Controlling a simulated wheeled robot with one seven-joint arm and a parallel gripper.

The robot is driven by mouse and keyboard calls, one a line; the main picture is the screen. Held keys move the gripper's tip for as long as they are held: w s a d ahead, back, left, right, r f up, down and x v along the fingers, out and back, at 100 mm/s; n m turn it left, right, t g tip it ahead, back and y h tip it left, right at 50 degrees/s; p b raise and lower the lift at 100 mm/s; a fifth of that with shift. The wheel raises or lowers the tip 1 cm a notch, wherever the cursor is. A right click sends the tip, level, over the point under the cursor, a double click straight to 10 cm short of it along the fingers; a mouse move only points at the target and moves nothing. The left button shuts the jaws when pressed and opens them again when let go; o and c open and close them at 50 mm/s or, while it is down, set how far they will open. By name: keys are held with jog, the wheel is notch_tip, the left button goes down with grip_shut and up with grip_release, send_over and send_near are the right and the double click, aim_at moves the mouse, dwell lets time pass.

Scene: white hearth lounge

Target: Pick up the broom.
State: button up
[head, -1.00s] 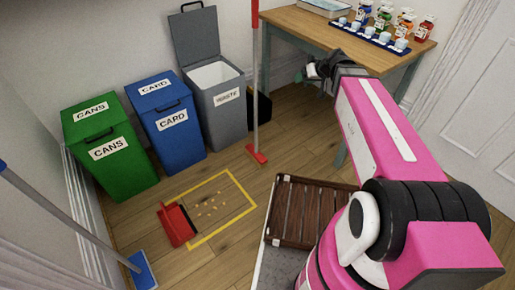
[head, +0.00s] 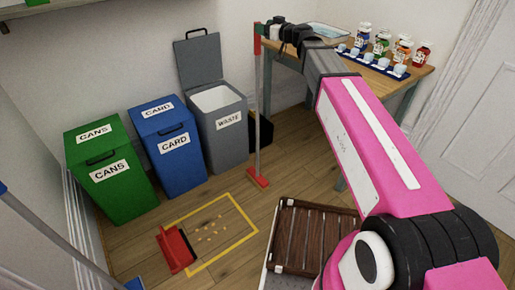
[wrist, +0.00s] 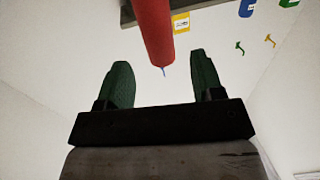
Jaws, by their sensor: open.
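The broom (head: 258,120) stands upright beside the grey bin, with a grey pole, a red grip at the top and a red head on the floor. Its red grip (wrist: 152,28) shows large in the wrist view, coming down from the top edge, its end close to the gap between the fingertips in the picture. My gripper (wrist: 161,72) is open, with two dark green fingers apart and nothing held. In the head view my gripper (head: 270,32) is at the height of the red grip, just right of it. Whether they touch is unclear.
Green, blue and grey bins (head: 222,128) stand along the wall. A wooden table (head: 400,95) with jars and a tray is at the right. A red dustpan (head: 176,250) lies by a yellow floor outline with crumbs. A blue-headed pole (head: 60,238) leans at the left.

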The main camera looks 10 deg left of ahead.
jog(key=shift+x, duration=3)
grip_shut()
